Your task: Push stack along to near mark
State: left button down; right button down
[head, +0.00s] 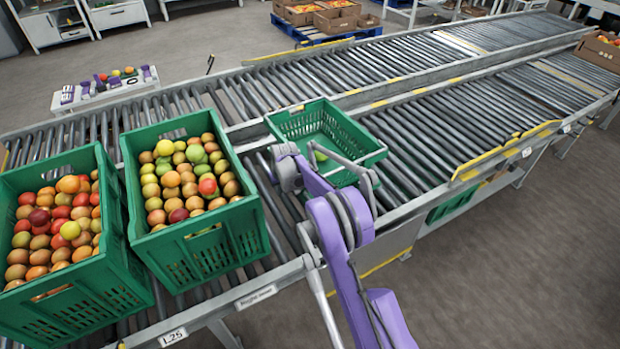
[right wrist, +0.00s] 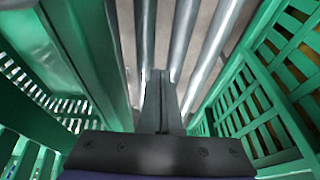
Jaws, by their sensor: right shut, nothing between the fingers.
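Green crates stand on the near roller lane. The smaller green crate (head: 365,135) at the right looks almost empty, with something light green inside; I cannot tell whether it is one crate or several nested. Two larger crates full of fruit, the left crate (head: 75,310) and the middle crate (head: 205,250), stand to its left. My right gripper (head: 286,172) is shut and empty, between the middle crate and the smaller crate. In the right wrist view its fingers (right wrist: 162,100) point down over rollers between green walls; contact with either wall is unclear. My left gripper is not in view.
The near rail carries a label plate (head: 257,297) and an L25 plate (head: 173,337). A yellow guide (head: 505,150) edges the lane at the right. Rollers (head: 440,135) right of the smaller crate are clear. A low white bench (head: 105,92) stands behind.

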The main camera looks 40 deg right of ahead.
jog(key=shift+s+d, duration=0.1)
jog(key=shift+d, duration=0.2)
jog(key=shift+s+d, duration=0.5)
jog(key=shift+d, duration=1.4)
jog(key=shift+s+d, duration=0.45)
jog(key=shift+d, duration=1.5)
jog(key=shift+s+d, duration=0.5)
jog(key=shift+d, duration=1.4)
jog(key=shift+s+d+b, duration=0.1)
jog(key=shift+s+d, duration=0.4)
jog(key=shift+d, duration=1.45)
jog(key=shift+s+d+b, duration=0.1)
jog(key=shift+s+d, duration=0.35)
jog(key=shift+d, duration=1.45)
jog(key=shift+s+d+b, duration=0.1)
jog(key=shift+s+d, duration=0.4)
jog(key=shift+d, duration=1.45)
